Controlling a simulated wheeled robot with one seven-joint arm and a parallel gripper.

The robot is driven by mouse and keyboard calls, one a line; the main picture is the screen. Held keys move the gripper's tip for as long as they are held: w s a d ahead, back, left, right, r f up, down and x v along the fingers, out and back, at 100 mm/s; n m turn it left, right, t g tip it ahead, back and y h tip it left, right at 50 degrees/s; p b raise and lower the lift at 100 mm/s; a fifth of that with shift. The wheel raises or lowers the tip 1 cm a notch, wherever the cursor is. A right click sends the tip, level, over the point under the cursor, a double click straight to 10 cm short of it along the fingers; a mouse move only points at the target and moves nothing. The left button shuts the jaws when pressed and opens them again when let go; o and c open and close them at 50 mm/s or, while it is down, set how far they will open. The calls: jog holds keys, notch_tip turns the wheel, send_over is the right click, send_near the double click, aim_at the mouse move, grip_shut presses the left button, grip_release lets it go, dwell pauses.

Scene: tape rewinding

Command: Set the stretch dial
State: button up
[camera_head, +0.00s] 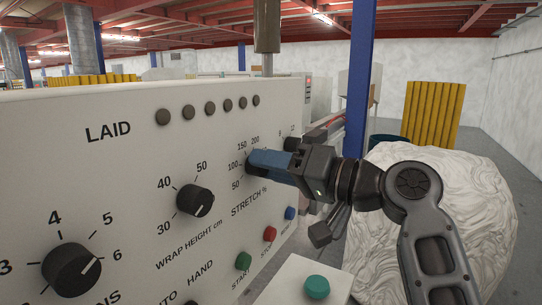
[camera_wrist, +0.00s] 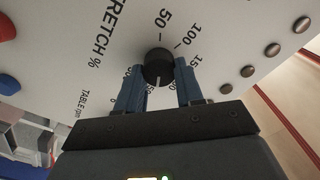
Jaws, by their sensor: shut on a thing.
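In the wrist view the knob's white pointer line aims down the picture, toward the gripper body. The labels 50 and 100 are readable above it; others are partly hidden by the fingers. In the head view my gripper (camera_head: 254,163) reaches the panel from the right, and its blue fingers hide the knob. The numbers 50, 100, 150 and 200 show around them.
The wrap height dial (camera_head: 195,200) is left of the stretch dial, with another black dial (camera_head: 72,267) farther left. Green, red and blue buttons (camera_head: 269,234) sit below, and a row of dark round buttons (camera_head: 210,108) above. A white wrapped load (camera_head: 445,170) stands right.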

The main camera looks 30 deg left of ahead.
jog(key=shift+m+p, duration=0.3)
jog(key=shift+m, duration=0.3)
jog(key=o, duration=1)
jog(key=shift+o, duration=0.2)
jog(key=d+b, duration=0.2)
jog(key=d, duration=0.5)
jog(key=shift+s+d, duration=0.25)
jog(key=shift+d, duration=0.15)
jog(key=shift+f, duration=0.15)
